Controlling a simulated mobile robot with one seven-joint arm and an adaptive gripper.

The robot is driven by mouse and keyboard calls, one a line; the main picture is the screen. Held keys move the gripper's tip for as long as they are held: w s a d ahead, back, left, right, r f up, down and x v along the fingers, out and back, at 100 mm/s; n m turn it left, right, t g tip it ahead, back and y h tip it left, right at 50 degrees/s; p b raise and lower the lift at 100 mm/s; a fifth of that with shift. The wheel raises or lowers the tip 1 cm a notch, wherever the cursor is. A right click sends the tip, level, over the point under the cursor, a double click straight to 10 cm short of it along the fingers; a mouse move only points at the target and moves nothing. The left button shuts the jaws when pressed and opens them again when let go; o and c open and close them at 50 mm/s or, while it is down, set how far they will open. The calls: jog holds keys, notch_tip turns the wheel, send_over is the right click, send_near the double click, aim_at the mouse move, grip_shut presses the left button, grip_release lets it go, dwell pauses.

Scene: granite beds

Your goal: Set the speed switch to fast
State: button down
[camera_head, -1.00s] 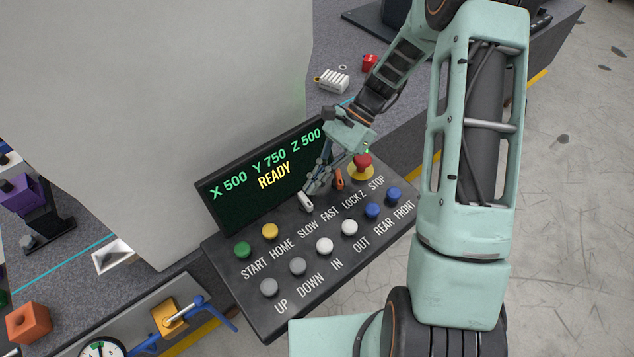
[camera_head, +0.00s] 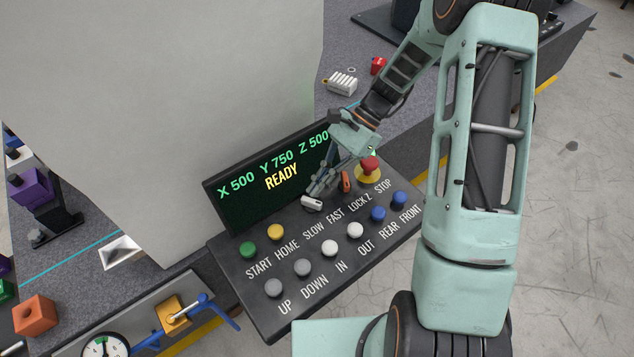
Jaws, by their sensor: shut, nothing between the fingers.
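The control panel (camera_head: 230,268) is a dark sloped console with a screen (camera_head: 262,184) reading X 500 Y 750 Z 500 and READY. The speed switch (camera_head: 312,203) is a small white knob above the SLOW and FAST labels. It lies slanted, with its right end toward the FAST side. My gripper (camera_head: 313,190) is shut and empty, reaching down from the upper right. Its fingertips are right at the switch's upper side and seem to touch it. They hide part of the switch's back.
An orange LOCK Z switch (camera_head: 346,181) and the red stop button (camera_head: 369,166) stand close right of my gripper. Green (camera_head: 248,250) and yellow (camera_head: 275,232) buttons are to the left. Several grey, white and blue buttons line the front. A pale machine wall (camera_head: 165,110) rises behind.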

jog(key=shift+s+d, duration=0.2)
jog(key=shift+s, duration=0.4)
jog(key=v, duration=1.2)
jog(key=shift+w, duration=0.25)
